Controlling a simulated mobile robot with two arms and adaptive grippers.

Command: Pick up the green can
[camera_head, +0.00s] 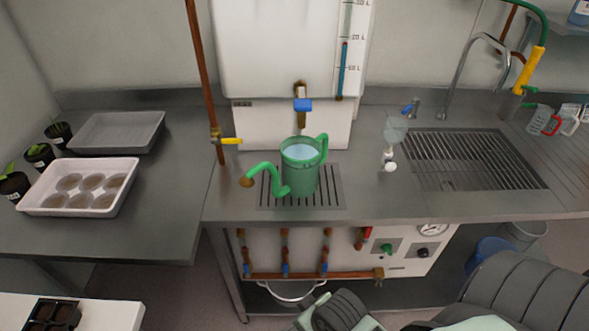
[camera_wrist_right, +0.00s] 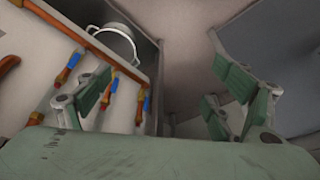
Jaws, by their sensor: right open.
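The green can (camera_head: 299,172) is a watering can. It stands upright on the slotted drain grate (camera_head: 327,198) of the steel counter, under a blue-handled tap. Its spout curves out to the left to a brown rose, and its handle is at the upper right. Pale blue water shows inside. My right gripper (camera_wrist_right: 162,100) is open and empty in the right wrist view, its green-padded fingers wide apart. That view shows pipes below the counter and not the can. My left gripper is not in view.
A white tank (camera_head: 290,50) stands behind the can, with a copper pipe (camera_head: 203,80) to its left. A small funnel-like item (camera_head: 394,135) and a sink grate (camera_head: 470,160) are to the right. Valved pipes (camera_head: 284,250) line the counter's front below. Trays and seedlings are left.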

